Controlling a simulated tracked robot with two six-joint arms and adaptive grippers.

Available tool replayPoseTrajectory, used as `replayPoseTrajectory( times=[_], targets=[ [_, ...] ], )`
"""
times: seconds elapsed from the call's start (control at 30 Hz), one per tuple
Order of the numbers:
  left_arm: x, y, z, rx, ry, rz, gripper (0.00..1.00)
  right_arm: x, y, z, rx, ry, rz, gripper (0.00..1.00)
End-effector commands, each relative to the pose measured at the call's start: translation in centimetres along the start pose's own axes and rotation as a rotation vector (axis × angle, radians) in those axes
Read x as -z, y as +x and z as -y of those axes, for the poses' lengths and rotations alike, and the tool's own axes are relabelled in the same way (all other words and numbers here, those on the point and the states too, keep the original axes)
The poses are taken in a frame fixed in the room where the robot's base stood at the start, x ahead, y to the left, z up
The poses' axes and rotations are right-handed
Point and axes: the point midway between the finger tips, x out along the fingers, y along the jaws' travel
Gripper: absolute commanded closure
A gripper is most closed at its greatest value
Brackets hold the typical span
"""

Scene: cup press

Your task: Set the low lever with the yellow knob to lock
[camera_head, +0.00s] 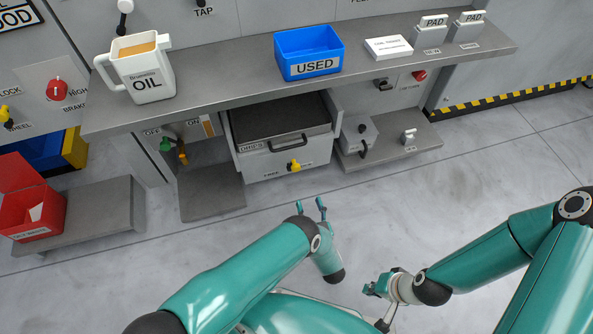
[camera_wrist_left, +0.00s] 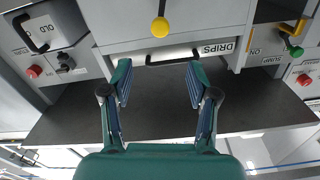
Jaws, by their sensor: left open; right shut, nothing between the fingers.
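The knob also shows in the left wrist view (camera_wrist_left: 159,28), at the top middle. My left gripper (camera_head: 311,204) is open and empty, in front of and below the knob, apart from it. Its spread fingers (camera_wrist_left: 158,80) show in the wrist view. My right gripper (camera_head: 371,291) is shut and empty, low over the floor.
A shelf (camera_head: 230,91) overhangs the drawer, bearing the OIL jug (camera_head: 143,72) and the blue USED bin (camera_head: 309,52). Low ledges (camera_head: 212,196) flank the drawer, with a green-and-yellow valve (camera_head: 174,148) at left and a grey box (camera_head: 358,135) at right. The floor in front is clear.

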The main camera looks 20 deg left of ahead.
Motion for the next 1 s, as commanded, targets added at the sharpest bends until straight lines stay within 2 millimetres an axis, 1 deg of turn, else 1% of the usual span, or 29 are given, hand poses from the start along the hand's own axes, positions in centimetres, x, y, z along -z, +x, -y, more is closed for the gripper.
replayPoseTrajectory(
  times=[0.03,0.2,0.23,0.4,0.6,0.7,0.8,1.0],
  targets=[
    [0.2,0.9,0.2,0.005,-0.002,0.0,0.41,0.0,-0.3,0.1,0.0,0.0,0.0,1.0],
    [0.0,4.4,0.2,0.006,-0.001,0.0,0.41,0.0,-0.3,0.1,0.0,0.0,0.0,1.0],
    [-0.2,5.0,0.1,0.005,-0.003,-0.001,0.41,0.0,0.2,-0.1,0.0,0.0,0.0,1.0],
    [-0.3,8.8,0.1,0.005,-0.003,-0.001,0.41,0.0,1.4,-0.5,0.0,0.0,0.0,1.0],
    [-0.2,12.5,0.1,0.001,-0.001,-0.001,0.41,0.0,2.5,-0.9,0.0,0.0,0.0,1.0],
    [-0.2,13.8,0.1,0.001,-0.002,0.0,0.41,0.0,2.9,-1.1,0.0,0.0,0.0,1.0],
    [-0.1,14.6,0.1,0.0,0.0,0.0,0.41,0.0,3.1,-1.1,0.0,0.0,0.0,1.0],
    [0.0,15.1,0.1,-0.001,0.0,0.001,0.41,0.0,3.2,-1.1,0.0,0.0,0.0,1.0]
  ],
)
